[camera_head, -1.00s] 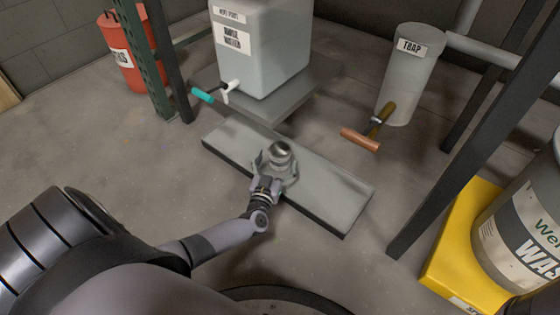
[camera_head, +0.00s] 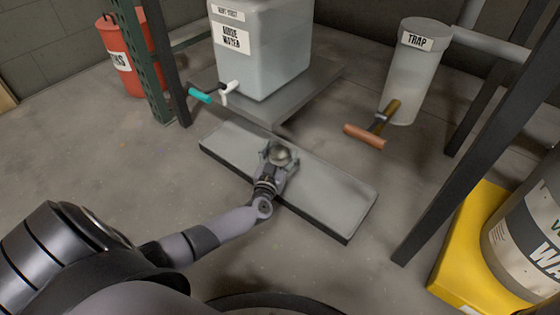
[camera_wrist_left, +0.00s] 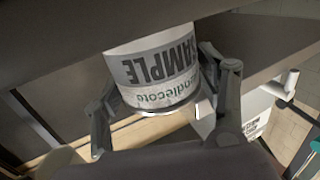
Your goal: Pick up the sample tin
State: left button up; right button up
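The sample tin (camera_head: 280,154) is a small tin with a shiny grey top, at the middle of the low grey slab (camera_head: 335,195). In the left wrist view the tin (camera_wrist_left: 155,72) shows a white label with upside-down "SAMPLE" lettering. My left gripper (camera_head: 277,160) reaches it from the front, one finger on each side. In the wrist view the fingers (camera_wrist_left: 160,85) lie close against the tin's sides, and the gripper looks shut on it. I cannot tell whether the tin's base is still touching the slab. My right gripper is not in view.
A white water container (camera_head: 260,60) with a teal-handled tap (camera_head: 201,95) stands behind the slab. A dark post (camera_head: 440,190) and a yellow base (camera_head: 465,245) under a drum stand at right.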

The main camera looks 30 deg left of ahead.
pick_arm(q)
jog(key=c, duration=0.7)
jog(key=shift+r, duration=0.1)
